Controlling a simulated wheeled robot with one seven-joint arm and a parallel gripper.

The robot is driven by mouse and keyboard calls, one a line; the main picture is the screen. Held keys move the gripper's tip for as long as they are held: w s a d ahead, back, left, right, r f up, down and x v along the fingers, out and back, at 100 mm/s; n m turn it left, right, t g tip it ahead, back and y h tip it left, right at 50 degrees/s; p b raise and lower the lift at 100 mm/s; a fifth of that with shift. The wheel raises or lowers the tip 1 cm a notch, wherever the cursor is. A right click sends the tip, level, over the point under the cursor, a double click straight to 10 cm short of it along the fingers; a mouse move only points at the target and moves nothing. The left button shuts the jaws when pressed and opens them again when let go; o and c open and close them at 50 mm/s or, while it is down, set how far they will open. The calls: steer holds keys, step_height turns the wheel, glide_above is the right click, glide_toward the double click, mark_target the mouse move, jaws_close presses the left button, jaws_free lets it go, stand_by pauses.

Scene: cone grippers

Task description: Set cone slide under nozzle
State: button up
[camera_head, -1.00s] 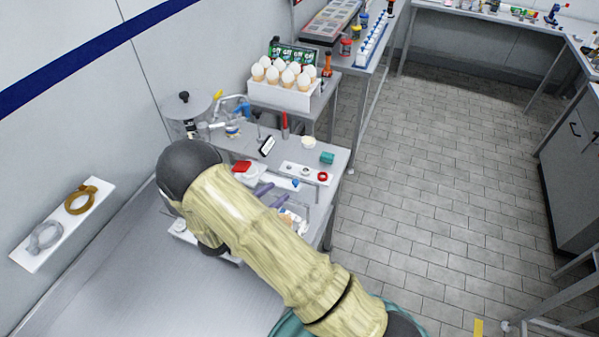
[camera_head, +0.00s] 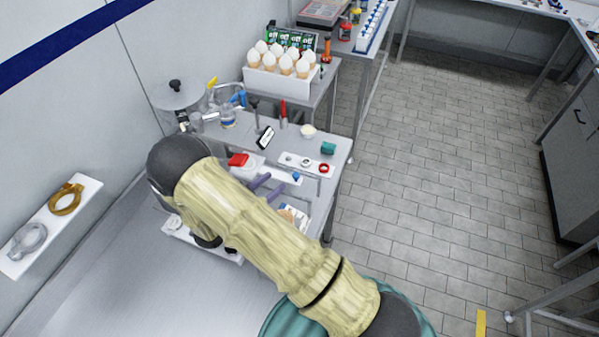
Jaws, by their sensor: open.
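A grey round-topped machine with a black knob (camera_head: 176,90) stands on the metal bench by the wall. Pipe-like fittings (camera_head: 205,119) stick out on its right, but I cannot make out which part is the nozzle. Two purple-grey bars (camera_head: 267,188) show on the bench just beyond my arm. I cannot tell whether they belong to the cone slide, and I cannot pick out the slide. My arm crosses the bench from lower right to upper left and hides part of it.
A white box of white-topped cones (camera_head: 281,80) stands on a side table at the back. A red item (camera_head: 238,159), a black-and-white sign (camera_head: 265,137), a teal piece (camera_head: 328,148) and a white strip (camera_head: 305,163) occupy the bench.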

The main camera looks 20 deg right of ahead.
mark_target(294, 176)
step_height(294, 176, down, 5)
steer(key=b, duration=0.4)
steer(key=shift+r, duration=0.15)
steer(key=shift+r, duration=0.1)
steer(key=shift+d, duration=0.1)
steer(key=p+x, duration=0.4)
steer(key=x, duration=0.8)
steer(key=shift+c, duration=0.2)
